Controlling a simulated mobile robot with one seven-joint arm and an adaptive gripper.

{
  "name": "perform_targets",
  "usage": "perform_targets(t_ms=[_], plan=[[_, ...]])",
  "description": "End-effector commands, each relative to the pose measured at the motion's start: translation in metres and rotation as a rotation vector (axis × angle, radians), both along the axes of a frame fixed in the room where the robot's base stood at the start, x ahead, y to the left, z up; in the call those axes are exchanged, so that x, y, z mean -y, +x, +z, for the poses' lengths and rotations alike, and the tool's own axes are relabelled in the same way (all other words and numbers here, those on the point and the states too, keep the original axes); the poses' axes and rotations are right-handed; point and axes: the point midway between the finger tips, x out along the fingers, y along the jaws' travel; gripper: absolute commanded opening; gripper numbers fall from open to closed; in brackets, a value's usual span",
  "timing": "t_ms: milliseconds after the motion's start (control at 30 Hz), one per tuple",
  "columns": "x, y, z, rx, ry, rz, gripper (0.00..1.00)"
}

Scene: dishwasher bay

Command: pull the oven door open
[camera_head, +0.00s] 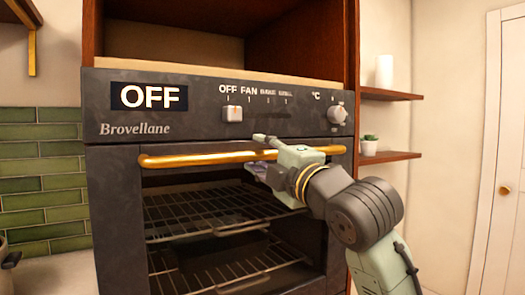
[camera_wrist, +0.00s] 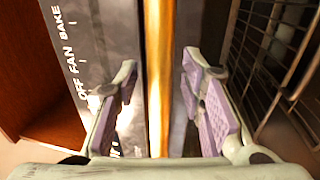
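The oven (camera_head: 120,205) is built into the cabinet and its front stands ahead of me. Its door looks shut, with wire racks showing behind the window. A gold bar handle (camera_head: 195,159) runs across the top of the door. My gripper (camera_head: 260,155) is open at the right half of the handle, one finger above the bar and one below. In the wrist view the handle (camera_wrist: 160,60) passes between the open purple-padded fingers of my gripper (camera_wrist: 160,85), with a gap on each side. Part of the handle is hidden by my gripper in the head view.
The control panel (camera_head: 200,128) above the handle carries a display reading OFF, a white selector (camera_head: 232,114) and a round knob (camera_head: 337,114). A pot (camera_head: 5,262) stands at lower left.

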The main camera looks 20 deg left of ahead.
Motion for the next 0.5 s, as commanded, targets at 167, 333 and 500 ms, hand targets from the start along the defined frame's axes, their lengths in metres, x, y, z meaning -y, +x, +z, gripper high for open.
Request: perform_targets(t_ms=[167, 333, 500], plan=[[-0.0003, 0.0004, -0.0005, 0.0, 0.0, 0.0, 0.36], [-0.0002, 0.0003, -0.0004, -0.001, 0.001, 0.0, 0.28], [-0.0001, 0.0003, -0.0005, -0.001, 0.001, 0.0, 0.17]])
